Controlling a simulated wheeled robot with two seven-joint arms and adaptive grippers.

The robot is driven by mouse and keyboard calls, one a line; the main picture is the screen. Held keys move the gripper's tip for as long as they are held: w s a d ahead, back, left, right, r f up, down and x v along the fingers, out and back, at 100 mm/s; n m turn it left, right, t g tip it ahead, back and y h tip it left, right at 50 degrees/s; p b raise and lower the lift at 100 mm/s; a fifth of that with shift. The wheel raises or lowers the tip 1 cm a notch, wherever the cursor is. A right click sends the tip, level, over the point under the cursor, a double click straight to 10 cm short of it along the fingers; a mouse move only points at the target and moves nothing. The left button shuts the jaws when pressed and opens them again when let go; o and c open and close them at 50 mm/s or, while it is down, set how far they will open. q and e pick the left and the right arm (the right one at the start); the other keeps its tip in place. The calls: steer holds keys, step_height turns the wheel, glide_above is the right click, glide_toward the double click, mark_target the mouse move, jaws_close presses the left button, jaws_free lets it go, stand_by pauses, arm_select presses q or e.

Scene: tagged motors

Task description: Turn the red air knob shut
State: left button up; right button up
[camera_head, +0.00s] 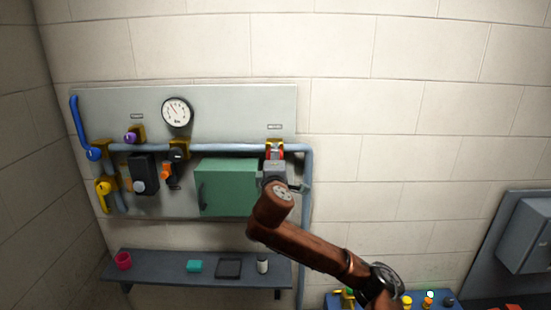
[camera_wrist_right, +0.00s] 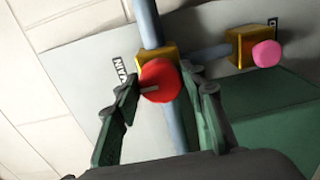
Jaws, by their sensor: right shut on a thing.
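The red air knob (camera_wrist_right: 160,82) sits on a brass-coloured block (camera_wrist_right: 157,52) on the pipe, with a light bar mark across its face. In the head view the red part (camera_head: 274,150) shows at the right end of the pipe, mostly behind my gripper. My right gripper (camera_wrist_right: 161,79) has its two green fingers on either side of the red knob, closed on it. In the head view my right gripper (camera_head: 272,172) is in front of the panel's right end, with my arm coming from below right. My left gripper is in neither view.
A green box (camera_head: 226,187) is left of my gripper. The pipe also carries a blue lever (camera_head: 80,125), a purple knob (camera_head: 130,138) and an orange handle (camera_head: 166,172). A round gauge (camera_head: 177,112) is above. A shelf (camera_head: 160,275) with small items is below.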

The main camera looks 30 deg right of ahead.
steer(key=o, duration=1.2)
steer(key=shift+c, duration=0.2)
steer(key=v, duration=1.2)
